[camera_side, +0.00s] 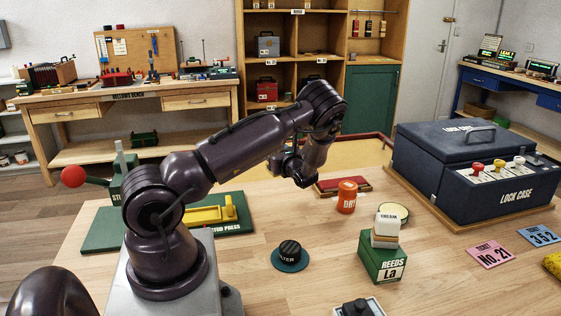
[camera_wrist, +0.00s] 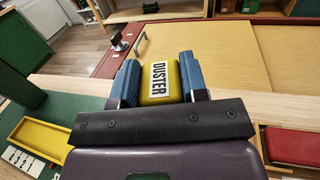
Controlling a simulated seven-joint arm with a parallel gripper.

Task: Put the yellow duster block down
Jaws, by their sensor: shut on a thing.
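In the wrist view, the yellow duster block (camera_wrist: 150,97) sits between the two blue fingers of my gripper (camera_wrist: 158,66). My gripper is shut on it, and the white DUSTER label faces the camera. In the side view, my gripper (camera_side: 292,170) is over the far part of the bench, left of the red case. The block cannot be made out clearly there. I cannot tell whether its underside touches anything.
A red case (camera_side: 342,187) and orange tin (camera_side: 346,200) are close by on the right. A yellow tray (camera_wrist: 45,138) is at the left. A green REEDS box (camera_side: 380,265) and the LOCK CASE (camera_side: 470,185) stand further right. A wooden panel (camera_wrist: 215,55) lies beyond the block.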

